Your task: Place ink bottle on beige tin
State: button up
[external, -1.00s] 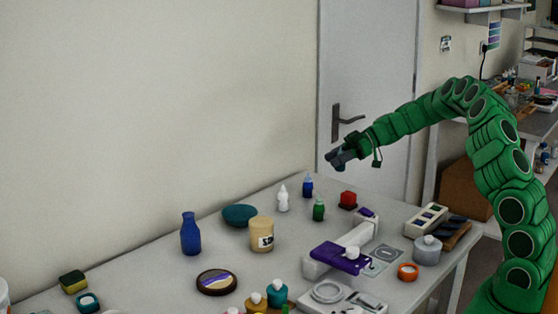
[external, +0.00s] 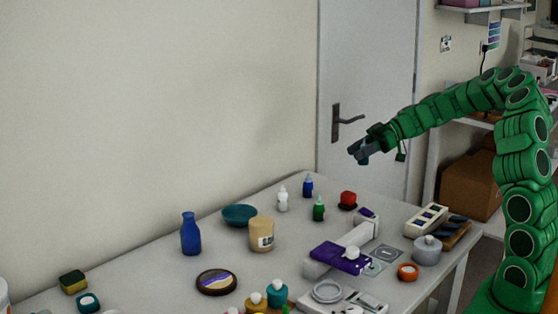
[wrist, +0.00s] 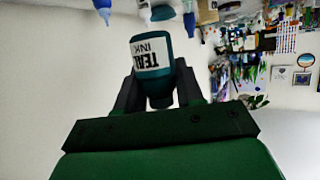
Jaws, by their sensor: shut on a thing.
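My gripper (external: 358,151) is raised in the air above the far right part of the table, in front of the door. It is shut on the ink bottle (wrist: 151,52), a dark teal bottle with a white label reading "TEAL INK". In the external view only a small teal bit of the bottle (external: 364,160) shows below the fingers. The beige tin (external: 261,234), a short cylinder with a pale label, stands on the table to the left of and below my gripper in the picture. Its top looks bare.
A teal bowl (external: 239,215) and a blue bottle (external: 190,235) stand left of the tin. White (external: 283,200), blue (external: 308,187) and green (external: 318,209) dropper bottles stand to its right. A purple-topped device (external: 341,258) lies nearer the front.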

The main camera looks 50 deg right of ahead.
jog(key=shift+s+a+r, duration=0.1)
jog(key=shift+s, duration=0.2)
